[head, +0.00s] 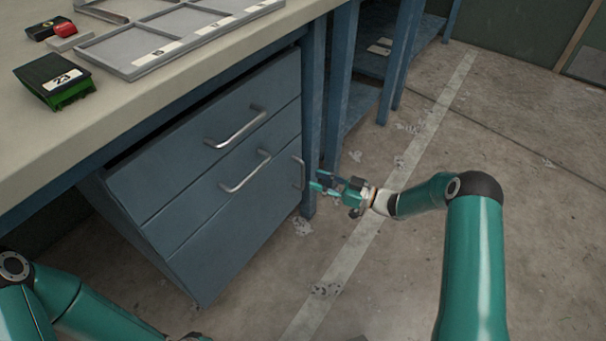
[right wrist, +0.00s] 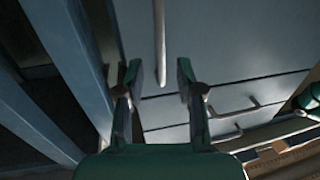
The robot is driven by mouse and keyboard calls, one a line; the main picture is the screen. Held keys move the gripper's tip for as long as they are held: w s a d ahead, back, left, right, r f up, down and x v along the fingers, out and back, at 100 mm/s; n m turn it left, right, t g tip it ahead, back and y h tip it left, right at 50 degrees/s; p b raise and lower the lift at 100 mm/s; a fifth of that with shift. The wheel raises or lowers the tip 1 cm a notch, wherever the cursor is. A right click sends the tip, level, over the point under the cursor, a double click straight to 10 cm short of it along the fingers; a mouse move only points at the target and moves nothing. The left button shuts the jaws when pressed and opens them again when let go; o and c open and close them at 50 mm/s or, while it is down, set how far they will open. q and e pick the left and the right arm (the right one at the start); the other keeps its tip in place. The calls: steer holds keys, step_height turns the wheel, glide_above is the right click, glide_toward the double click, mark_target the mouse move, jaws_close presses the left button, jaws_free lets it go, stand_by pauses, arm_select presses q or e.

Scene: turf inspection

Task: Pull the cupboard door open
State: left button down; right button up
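The blue-grey cupboard stands under the bench, and its door (head: 235,235) is the lowest front panel, below two drawers; it looks shut. The door's upright metal handle (head: 299,173) is near its right edge, and it also shows in the right wrist view as a pale bar (right wrist: 160,45). My right gripper (head: 318,183) is just right of the handle in the head view. In the right wrist view its two fingers (right wrist: 159,72) are apart, with the handle's end seen between them; I cannot tell whether they touch it.
Two drawers with bar handles (head: 236,128) are above the door. Blue bench legs (head: 313,110) stand close to the right gripper. The floor in front is clear.

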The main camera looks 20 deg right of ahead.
mark_target(302, 186)
steer(key=x, duration=0.5)
steer(key=shift+w+a, duration=0.25)
steer(key=shift+a, duration=0.05)
jaws_close()
